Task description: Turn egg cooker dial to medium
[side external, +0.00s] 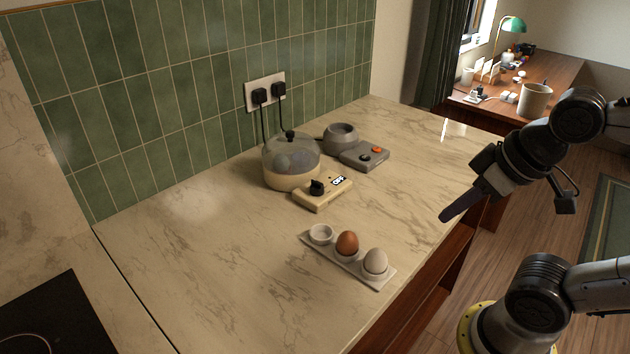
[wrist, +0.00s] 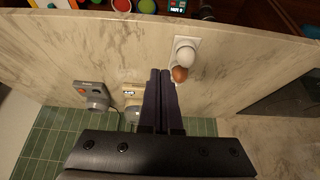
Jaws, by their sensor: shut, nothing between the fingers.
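The egg cooker (side external: 291,162) stands on the counter near the tiled wall, with a cream base and a clear dome lid. Its cream control block (side external: 323,195) sticks out toward the front, with a black dial (side external: 317,187) and a small display that seems to read OFF. In the wrist view the control block (wrist: 131,92) is partly hidden behind my fingers. My gripper (side external: 443,217) is shut and empty, high at the right front edge of the counter, well apart from the dial. Its closed fingers (wrist: 163,73) also show in the wrist view.
An egg tray (side external: 338,261) with a brown egg (side external: 347,243) and a white egg (side external: 375,261) lies in front of the cooker. A grey appliance (side external: 365,155) with an orange button stands behind. Two plugs fill the wall socket (side external: 265,91).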

